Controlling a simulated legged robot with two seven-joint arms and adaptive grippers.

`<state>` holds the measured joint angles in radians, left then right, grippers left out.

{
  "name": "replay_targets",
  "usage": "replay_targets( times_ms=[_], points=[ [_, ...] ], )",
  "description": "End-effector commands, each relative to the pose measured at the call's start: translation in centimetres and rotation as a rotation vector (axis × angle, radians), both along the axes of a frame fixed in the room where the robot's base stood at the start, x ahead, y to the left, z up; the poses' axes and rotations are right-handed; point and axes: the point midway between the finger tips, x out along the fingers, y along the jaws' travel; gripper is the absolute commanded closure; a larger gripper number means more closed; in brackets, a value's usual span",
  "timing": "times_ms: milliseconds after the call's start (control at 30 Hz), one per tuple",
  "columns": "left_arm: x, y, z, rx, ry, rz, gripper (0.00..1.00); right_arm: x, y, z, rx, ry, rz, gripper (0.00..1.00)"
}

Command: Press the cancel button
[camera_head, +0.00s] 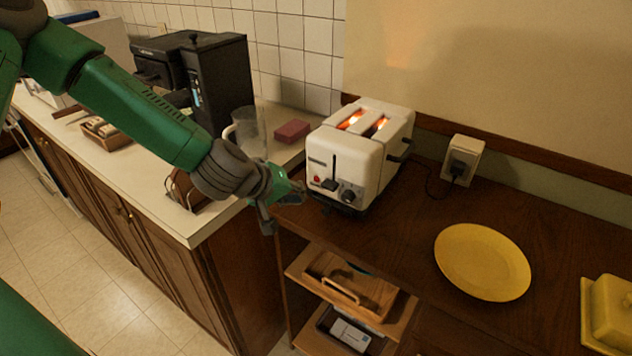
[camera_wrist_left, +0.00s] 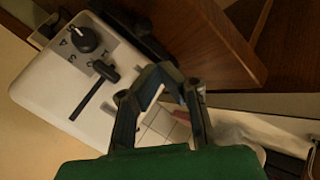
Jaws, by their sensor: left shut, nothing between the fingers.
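A white toaster (camera_head: 345,155) stands on the dark wooden counter, its slots glowing orange. Its front has a red button (camera_head: 318,180), a dark lever (camera_head: 330,185) and a round black knob (camera_head: 348,194). I cannot tell for certain that the red button is the cancel button. My left gripper (camera_head: 284,205) is shut and empty, just left of the toaster's front and apart from it. In the left wrist view, the toaster (camera_wrist_left: 50,95) shows its knob (camera_wrist_left: 86,39) and lever (camera_wrist_left: 104,71); I cannot make out the red button beside my fingers (camera_wrist_left: 162,75). My right gripper is not in view.
A yellow plate (camera_head: 482,262) and a yellow butter dish (camera_head: 608,315) lie to the right. A black coffee machine (camera_head: 215,80), a glass jug (camera_head: 248,130) and a pink sponge (camera_head: 292,131) stand behind my left arm. A wall socket (camera_head: 462,160) holds the toaster's plug.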

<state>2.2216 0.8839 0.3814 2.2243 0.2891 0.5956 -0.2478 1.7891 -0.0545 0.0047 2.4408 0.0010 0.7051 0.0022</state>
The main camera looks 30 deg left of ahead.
Motion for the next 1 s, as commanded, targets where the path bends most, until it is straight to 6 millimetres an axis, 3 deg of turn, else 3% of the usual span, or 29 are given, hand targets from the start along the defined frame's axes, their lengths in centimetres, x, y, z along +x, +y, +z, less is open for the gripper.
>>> replay_targets(
  times_ms=[300,1000],
  points=[
    [3.0,-0.2,0.0,-0.001,-0.001,0.0,1.0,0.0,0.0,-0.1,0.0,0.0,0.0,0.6],
    [3.4,-0.2,0.0,-0.001,-0.001,0.0,1.0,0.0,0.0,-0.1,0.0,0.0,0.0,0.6]
  ],
)
